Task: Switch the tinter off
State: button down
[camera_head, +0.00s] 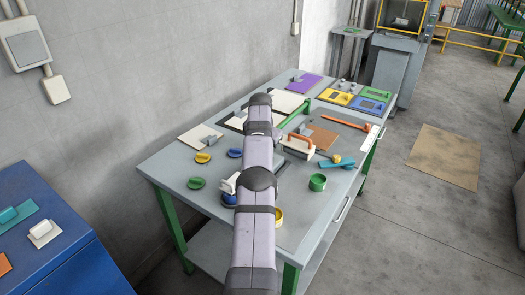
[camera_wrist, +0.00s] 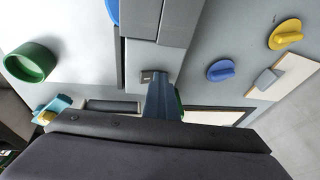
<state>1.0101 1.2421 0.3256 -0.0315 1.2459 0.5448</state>
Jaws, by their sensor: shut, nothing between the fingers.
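I cannot say for sure which thing is the tinter. In the wrist view, a grey panel (camera_wrist: 135,58) lies before my gripper (camera_wrist: 161,78), with a small dark switch-like piece (camera_wrist: 147,76) on it. The fingers are shut and empty, and their tips appear close beside that piece; contact cannot be told. A raised grey block (camera_wrist: 158,22) stands on the panel's upper part. The switch's position is too small to read. In the head view my arm hides the gripper and much of this spot.
A green ring (camera_head: 317,182), a yellow ring (camera_head: 278,217), a teal piece (camera_head: 336,165) and an orange-handled block (camera_head: 299,147) lie near my arm. A green disc (camera_head: 196,183) and yellow disc (camera_head: 203,158) lie left. The table's (camera_head: 170,172) front left is clear.

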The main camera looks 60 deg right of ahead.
jog(key=shift+s+r+p, duration=0.1)
jog(key=shift+r+p, duration=0.25)
jog(key=w+a+r+p, duration=0.3)
jog(key=r+p, duration=0.3)
jog(key=r, duration=0.6)
jog(key=shift+w+r+p, duration=0.2)
jog(key=shift+r+p, duration=0.05)
jog(key=shift+p, duration=0.1)
